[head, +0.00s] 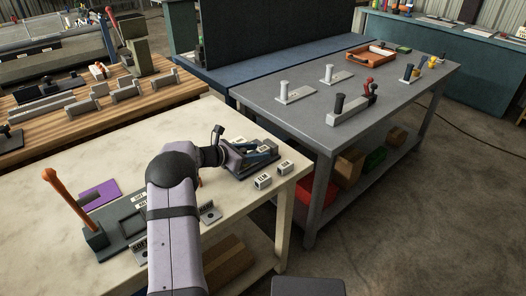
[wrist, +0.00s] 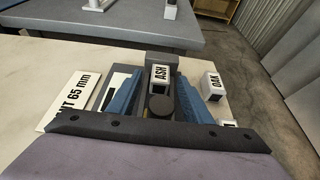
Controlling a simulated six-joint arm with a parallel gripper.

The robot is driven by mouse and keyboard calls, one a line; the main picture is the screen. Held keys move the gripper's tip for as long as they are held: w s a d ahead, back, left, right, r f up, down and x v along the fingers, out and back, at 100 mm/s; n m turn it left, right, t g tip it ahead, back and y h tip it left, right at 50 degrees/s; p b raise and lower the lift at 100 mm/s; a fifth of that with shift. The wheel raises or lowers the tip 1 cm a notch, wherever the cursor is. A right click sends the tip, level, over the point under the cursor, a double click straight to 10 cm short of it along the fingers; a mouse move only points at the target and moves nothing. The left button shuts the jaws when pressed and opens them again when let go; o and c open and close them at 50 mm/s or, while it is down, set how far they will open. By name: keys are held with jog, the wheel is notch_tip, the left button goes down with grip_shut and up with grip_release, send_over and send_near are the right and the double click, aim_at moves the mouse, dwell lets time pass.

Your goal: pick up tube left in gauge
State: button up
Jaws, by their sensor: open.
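A short white square tube (wrist: 160,74) labelled ASH sits in the dark gauge (wrist: 162,59) in the wrist view. A dark round part (wrist: 160,106) stands just in front of it. My gripper (wrist: 159,80) is open, with one blue finger on each side of the tube. I cannot tell whether either finger touches it. In the head view my gripper (head: 259,152) is over the gauge (head: 236,174) near the cream table's right end; the tube there is mostly hidden by the fingers.
Tubes labelled ELM (head: 262,182) and OAK (head: 285,167) stand right of the gauge. A sign (wrist: 75,99) reading 65 mm lies at left. An orange lever (head: 68,200) and purple mat (head: 99,194) are at far left. A grey table (head: 300,115) stands behind.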

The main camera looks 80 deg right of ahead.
jog(key=shift+c, duration=0.6)
jog(key=c, duration=1)
jog(key=shift+r, duration=0.1)
notch_tip(320, 180, up, 28)
jog(key=shift+f+p, duration=0.1)
jog(key=shift+p, duration=0.95)
